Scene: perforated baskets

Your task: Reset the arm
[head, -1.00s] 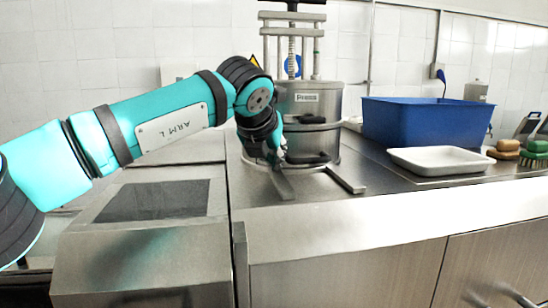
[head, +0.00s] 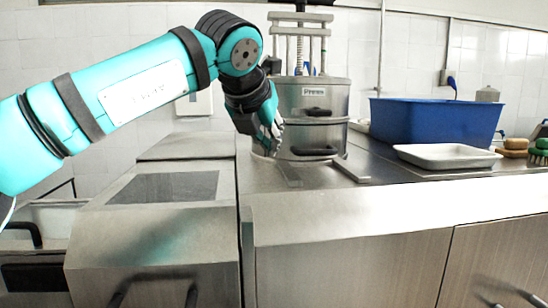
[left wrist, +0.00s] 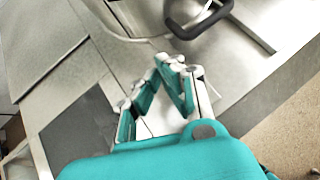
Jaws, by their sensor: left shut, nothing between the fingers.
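My left arm comes in from the left in the head view, and its gripper (head: 272,146) hangs in front of the left side of the steel press (head: 312,100). The gripper is shut and empty, fingers pointing down. In the left wrist view the gripper (left wrist: 170,62) shows its teal and white fingers brought together at the tips. A black press handle (left wrist: 197,18) lies just beyond the fingertips there. My right gripper is not in view.
A blue basket (head: 436,122) stands on the steel counter to the right. A white tray (head: 447,156) lies in front of it, with brushes (head: 540,150) at the far right. A steel unit with a dark panel (head: 165,187) is at the left, below my arm.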

